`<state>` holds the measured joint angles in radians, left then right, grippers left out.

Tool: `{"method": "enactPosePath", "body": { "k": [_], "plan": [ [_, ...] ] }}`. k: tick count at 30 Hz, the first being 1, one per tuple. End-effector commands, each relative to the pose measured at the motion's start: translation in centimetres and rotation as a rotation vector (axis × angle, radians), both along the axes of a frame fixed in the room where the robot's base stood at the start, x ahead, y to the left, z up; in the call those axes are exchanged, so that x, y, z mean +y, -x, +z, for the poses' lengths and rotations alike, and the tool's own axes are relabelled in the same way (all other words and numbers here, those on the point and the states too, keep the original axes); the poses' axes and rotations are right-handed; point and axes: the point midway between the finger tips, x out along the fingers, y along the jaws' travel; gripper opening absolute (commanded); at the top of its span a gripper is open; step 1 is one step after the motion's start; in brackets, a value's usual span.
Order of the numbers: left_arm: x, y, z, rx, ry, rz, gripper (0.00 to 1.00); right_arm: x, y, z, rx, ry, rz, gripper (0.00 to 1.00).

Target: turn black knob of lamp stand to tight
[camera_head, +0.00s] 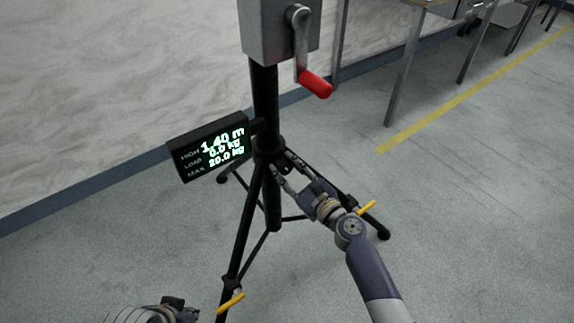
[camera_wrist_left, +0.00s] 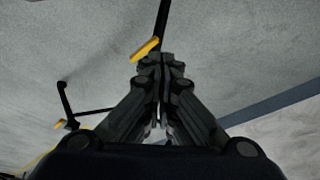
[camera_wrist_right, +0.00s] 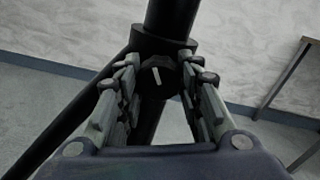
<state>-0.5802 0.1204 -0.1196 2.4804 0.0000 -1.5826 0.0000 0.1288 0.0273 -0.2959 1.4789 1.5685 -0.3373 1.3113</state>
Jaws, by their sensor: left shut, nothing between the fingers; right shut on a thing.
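The black lamp stand (camera_head: 266,95) stands upright on its tripod legs. Its black knob (camera_wrist_right: 150,68), with a white line slightly off vertical, is on the collar in the right wrist view. My right gripper (camera_head: 281,172) reaches the collar from the right; in the right wrist view its fingers (camera_wrist_right: 160,82) are shut on the knob, one on each side. The knob is hidden in the head view. My left gripper (camera_head: 185,308) is low at the bottom edge of the head view, near a tripod leg. Its fingers are shut and empty in the left wrist view (camera_wrist_left: 162,68).
A black display box (camera_head: 207,147) reads 1.40 m, 0.0 kg and 20.0 kg. A grey box with a crank and red handle (camera_head: 315,84) sits above the collar. Yellow levers (camera_head: 231,302) are on the legs.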

Motion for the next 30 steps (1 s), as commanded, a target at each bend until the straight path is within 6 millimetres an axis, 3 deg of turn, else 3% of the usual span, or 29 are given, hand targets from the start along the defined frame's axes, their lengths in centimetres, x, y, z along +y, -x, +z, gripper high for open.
{"method": "enactPosePath", "body": {
  "k": [12,20,29,30],
  "plan": [
    [0.0,-0.1,1.2,-0.004,0.001,0.0,0.0,0.0,0.1,-0.2,0.115,-0.153,0.0,0.1],
    [0.0,-0.2,0.0,0.008,-0.002,-0.001,0.0,0.1,0.1,-0.2,0.13,-0.173,0.001,0.1],
    [0.0,-0.3,0.0,0.005,0.0,-0.001,0.0,0.1,0.1,-0.3,0.13,-0.171,0.001,0.1],
    [-0.1,-0.3,0.1,0.004,0.0,-0.001,0.0,0.1,0.1,-0.3,0.13,-0.171,0.001,0.43]
  ]
}}
